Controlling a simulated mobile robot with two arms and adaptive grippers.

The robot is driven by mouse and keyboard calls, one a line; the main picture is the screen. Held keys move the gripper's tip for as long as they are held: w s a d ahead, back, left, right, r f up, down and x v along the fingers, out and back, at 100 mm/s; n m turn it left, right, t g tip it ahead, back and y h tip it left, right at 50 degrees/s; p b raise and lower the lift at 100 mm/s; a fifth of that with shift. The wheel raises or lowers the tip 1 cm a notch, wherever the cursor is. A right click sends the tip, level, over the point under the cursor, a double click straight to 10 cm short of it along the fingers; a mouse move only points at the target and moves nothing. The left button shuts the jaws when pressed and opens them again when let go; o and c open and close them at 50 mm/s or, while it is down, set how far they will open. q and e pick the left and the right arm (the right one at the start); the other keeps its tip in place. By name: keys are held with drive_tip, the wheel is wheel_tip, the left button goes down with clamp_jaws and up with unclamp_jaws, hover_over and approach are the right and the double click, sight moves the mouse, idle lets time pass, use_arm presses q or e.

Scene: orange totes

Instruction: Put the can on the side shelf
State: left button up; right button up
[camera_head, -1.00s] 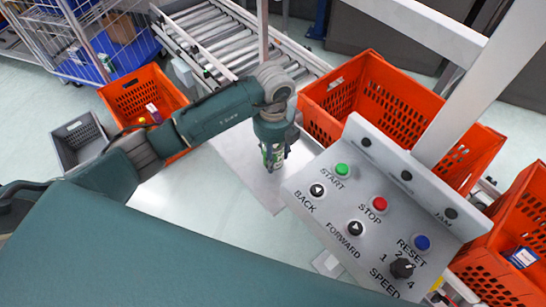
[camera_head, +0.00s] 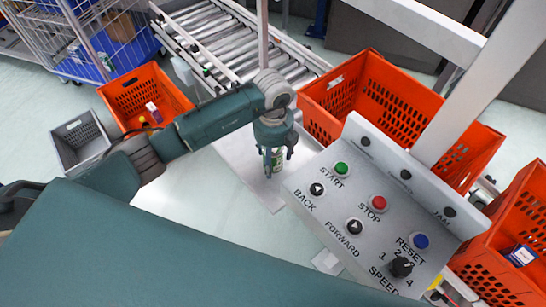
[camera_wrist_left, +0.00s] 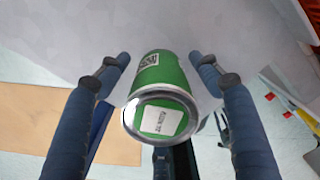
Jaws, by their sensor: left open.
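The can (camera_wrist_left: 160,95) is green with a white label and a metal rim. In the left wrist view it stands between the two spread fingers of my left gripper (camera_wrist_left: 160,68), with a gap on each side. In the head view my left gripper (camera_head: 278,165) points down at the grey metal side shelf (camera_head: 240,160), and the can (camera_head: 272,158) shows between its fingers, partly hidden by them. The can appears to stand on the shelf surface. My right gripper is not in view.
A control panel (camera_head: 365,215) with buttons is close to the right of my left gripper. A large orange tote (camera_head: 345,85) is behind it. Another orange tote (camera_head: 125,92) and a grey crate (camera_head: 85,155) stand at left. A roller conveyor (camera_head: 235,45) runs behind.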

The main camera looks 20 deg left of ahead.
use_arm(q)
wheel_tip(320, 180, up, 12)
drive_tip(key=shift+f+b, duration=0.1)
drive_tip(key=shift+b, duration=0.9)
